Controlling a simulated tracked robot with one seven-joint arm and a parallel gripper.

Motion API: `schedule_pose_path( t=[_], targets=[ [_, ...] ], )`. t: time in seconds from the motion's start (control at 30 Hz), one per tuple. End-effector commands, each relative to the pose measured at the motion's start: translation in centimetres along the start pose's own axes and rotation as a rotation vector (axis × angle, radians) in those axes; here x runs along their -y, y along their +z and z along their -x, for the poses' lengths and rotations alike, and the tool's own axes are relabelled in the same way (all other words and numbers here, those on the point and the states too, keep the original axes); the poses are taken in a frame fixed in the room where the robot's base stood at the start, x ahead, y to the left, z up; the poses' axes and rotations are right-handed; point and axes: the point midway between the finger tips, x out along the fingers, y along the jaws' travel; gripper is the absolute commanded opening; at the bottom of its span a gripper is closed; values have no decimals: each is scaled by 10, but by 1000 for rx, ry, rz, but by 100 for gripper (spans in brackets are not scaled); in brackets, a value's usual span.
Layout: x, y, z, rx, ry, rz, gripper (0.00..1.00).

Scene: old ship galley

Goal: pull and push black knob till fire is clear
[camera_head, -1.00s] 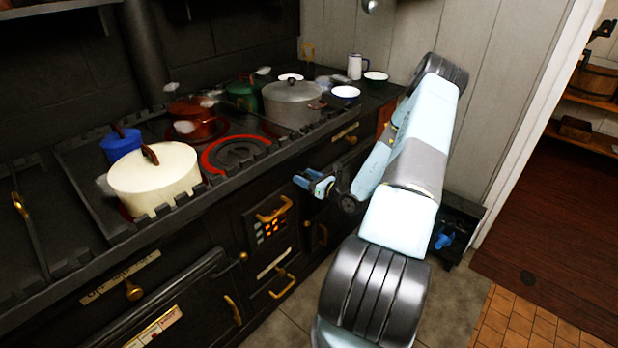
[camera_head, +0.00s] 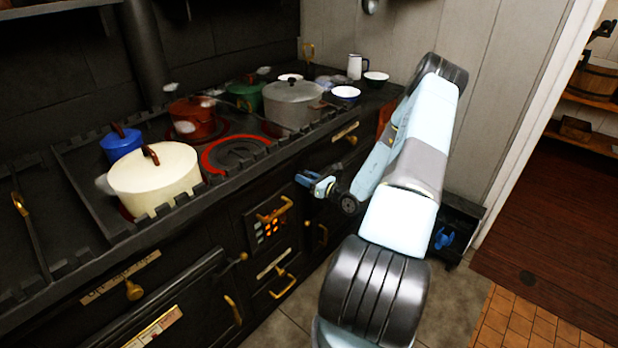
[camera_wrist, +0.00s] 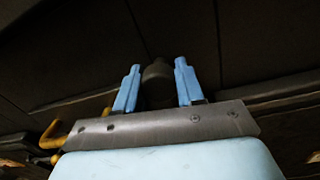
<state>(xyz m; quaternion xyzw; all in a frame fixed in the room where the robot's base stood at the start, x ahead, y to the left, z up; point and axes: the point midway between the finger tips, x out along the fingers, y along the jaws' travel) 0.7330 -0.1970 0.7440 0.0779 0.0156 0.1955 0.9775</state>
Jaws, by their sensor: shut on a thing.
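My gripper (camera_head: 312,182) is at the front of the black stove (camera_head: 205,240), to the right of the firebox door with its brass handle. In the wrist view, the two blue fingers of my gripper (camera_wrist: 155,85) stand on either side of a dark round knob (camera_wrist: 157,72) and are shut on it. In the head view the knob is hidden behind the fingers. Orange glow from the fire (camera_head: 268,230) shows through the slots of the firebox door (camera_head: 282,222).
On the stove top stand a cream pot (camera_head: 155,182), a blue pot (camera_head: 121,143), a red pot (camera_head: 193,118), a green pot (camera_head: 243,92) and a grey pot (camera_head: 292,104). A red-ringed hot plate (camera_head: 236,154) is bare. Floor (camera_head: 300,318) is clear before the stove.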

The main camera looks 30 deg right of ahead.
Motion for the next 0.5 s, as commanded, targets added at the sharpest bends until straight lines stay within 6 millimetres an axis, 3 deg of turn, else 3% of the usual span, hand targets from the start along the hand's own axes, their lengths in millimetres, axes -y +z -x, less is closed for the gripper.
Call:
schedule_pose_path(
  t=[0.27,0.5],
  targets=[
    [4,0,12,-2,-9,3,0],
    [3,0,58,-1,-12,4,0]
  ],
)
